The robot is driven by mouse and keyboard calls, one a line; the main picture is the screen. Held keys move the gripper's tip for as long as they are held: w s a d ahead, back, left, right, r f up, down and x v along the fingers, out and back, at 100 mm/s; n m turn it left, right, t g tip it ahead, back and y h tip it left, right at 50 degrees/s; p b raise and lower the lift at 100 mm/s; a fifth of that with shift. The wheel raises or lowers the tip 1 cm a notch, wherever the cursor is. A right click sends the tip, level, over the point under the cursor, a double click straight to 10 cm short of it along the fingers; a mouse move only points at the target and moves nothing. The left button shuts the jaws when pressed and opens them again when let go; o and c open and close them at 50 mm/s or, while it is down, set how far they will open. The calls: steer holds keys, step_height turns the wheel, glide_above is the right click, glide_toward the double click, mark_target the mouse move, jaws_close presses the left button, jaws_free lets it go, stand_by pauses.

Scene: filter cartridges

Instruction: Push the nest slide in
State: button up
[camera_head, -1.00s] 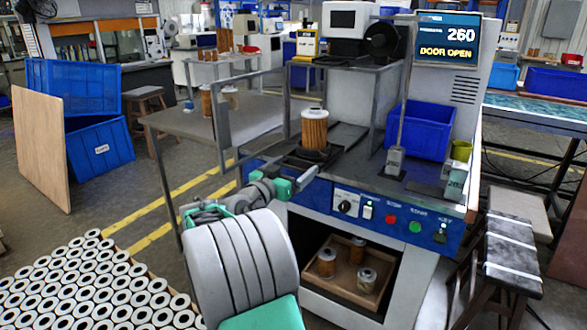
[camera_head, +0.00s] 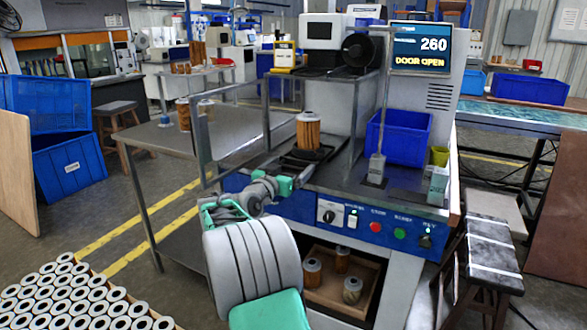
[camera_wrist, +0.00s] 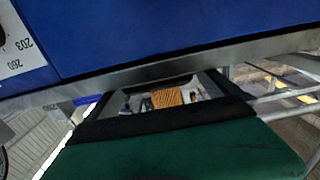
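The nest slide (camera_head: 326,156) is a dark flat carriage on the machine's bed, with an orange pleated filter cartridge (camera_head: 309,131) standing upright on it. It sits at the front of the bed, below a raised door frame. My gripper (camera_head: 290,184), with teal and grey parts, is at the machine's front edge, just in front of the slide. Whether it touches the slide is unclear. In the wrist view, a dark-edged green part fills the bottom, and an orange pleated patch (camera_wrist: 167,98) shows through a gap.
The blue control panel (camera_head: 375,223) lies right of my gripper. The display (camera_head: 421,46) reads 260, DOOR OPEN. A blue bin (camera_head: 398,136) and grey posts stand on the bed's right.

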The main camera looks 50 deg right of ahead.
steer(key=v, duration=0.8)
steer(key=shift+p, duration=0.4)
steer(key=shift+d, duration=0.1)
